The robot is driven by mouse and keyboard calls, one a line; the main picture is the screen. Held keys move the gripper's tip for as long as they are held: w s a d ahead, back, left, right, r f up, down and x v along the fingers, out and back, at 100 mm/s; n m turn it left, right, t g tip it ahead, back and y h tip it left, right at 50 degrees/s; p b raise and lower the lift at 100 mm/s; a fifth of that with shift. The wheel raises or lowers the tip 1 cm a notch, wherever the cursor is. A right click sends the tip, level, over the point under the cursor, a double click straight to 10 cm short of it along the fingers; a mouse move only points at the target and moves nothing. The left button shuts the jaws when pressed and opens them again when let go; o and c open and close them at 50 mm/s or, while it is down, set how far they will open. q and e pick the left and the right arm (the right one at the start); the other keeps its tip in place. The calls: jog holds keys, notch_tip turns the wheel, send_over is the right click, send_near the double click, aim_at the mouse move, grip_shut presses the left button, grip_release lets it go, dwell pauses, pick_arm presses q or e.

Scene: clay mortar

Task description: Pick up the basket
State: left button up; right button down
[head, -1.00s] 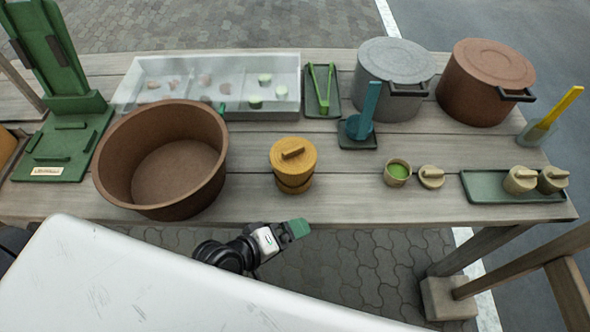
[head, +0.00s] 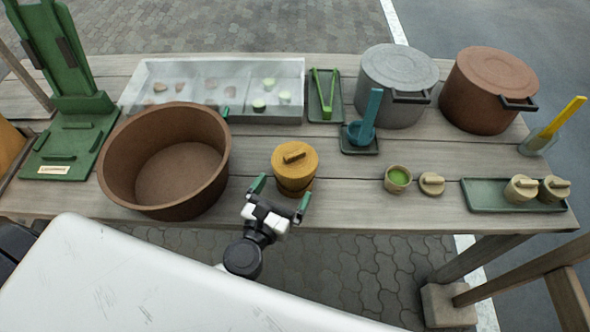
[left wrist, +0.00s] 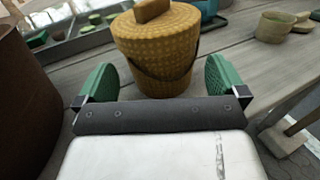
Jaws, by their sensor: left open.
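The basket (head: 294,170) is a round yellow woven pot with a lid and a bar-shaped knob. It stands upright on the wooden table near its front edge, and it shows large in the left wrist view (left wrist: 157,45). A dark handle hangs around its lower side in that view. My left gripper (head: 281,191) is open, with green fingers spread just in front of the basket. My right gripper is not in view.
A big brown bowl (head: 112,165) stands left of the basket. A small cup of green stuff (head: 398,179) and its lid (head: 431,184) are to the right. A clear-lidded case (head: 215,70), a grey pot (head: 397,85) and a brown pot (head: 488,90) stand behind.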

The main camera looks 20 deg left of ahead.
pick_arm(q)
jog(key=w, duration=0.4)
jog(key=w+p, duration=0.1)
jog(key=w, duration=0.1)
jog(key=shift+d+f, duration=0.25)
jog(key=shift+f, duration=0.1)
jog(key=shift+s, duration=0.1)
jog(key=c, duration=0.6)
jog(key=shift+r, duration=0.1)
